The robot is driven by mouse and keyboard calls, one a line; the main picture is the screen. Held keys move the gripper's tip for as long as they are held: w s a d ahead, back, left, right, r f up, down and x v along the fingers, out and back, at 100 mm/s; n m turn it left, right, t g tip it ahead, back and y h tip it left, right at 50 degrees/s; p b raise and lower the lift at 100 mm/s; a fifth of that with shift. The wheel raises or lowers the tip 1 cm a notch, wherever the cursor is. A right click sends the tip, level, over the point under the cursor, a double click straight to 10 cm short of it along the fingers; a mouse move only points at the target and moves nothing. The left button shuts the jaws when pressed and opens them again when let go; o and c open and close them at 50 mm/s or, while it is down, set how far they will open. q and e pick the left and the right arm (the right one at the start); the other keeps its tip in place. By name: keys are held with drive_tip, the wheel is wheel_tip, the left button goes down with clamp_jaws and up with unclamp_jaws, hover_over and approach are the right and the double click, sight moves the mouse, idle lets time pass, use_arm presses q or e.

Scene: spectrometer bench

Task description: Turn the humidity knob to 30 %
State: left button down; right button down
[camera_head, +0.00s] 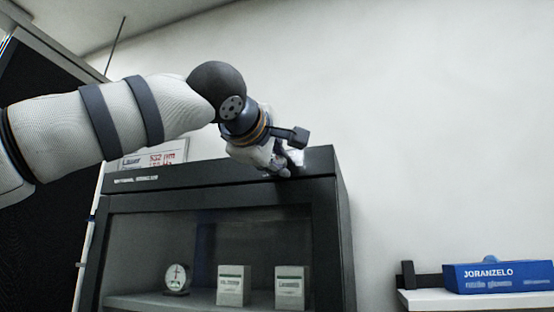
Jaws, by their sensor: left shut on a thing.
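The dark cabinet (220,172) stands in the middle, with a glass front and a small white label on its top band. My left gripper (284,168) reaches in from the left and is at the right part of this top band. It is shut with its fingers at the panel, on what appears to be the humidity knob. The knob itself is hidden by the gripper, and its scale cannot be read. A round dial gauge (177,278) stands inside the cabinet behind the glass; its reading is too small to tell. My right gripper is not in view.
Two white boxes, one in the middle (233,286) and one to its right (291,287), stand inside the cabinet. A sign with red print (168,157) is behind the cabinet. A blue glove box (500,277) lies on a white shelf (470,300) at right. The wall area between is free.

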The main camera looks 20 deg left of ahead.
use_arm(q)
drive_tip(key=c, duration=1.5)
unclamp_jaws()
drive_tip(key=shift+o, duration=0.2)
drive_tip(key=s, duration=1.2)
drive_tip(key=shift+a, duration=0.2)
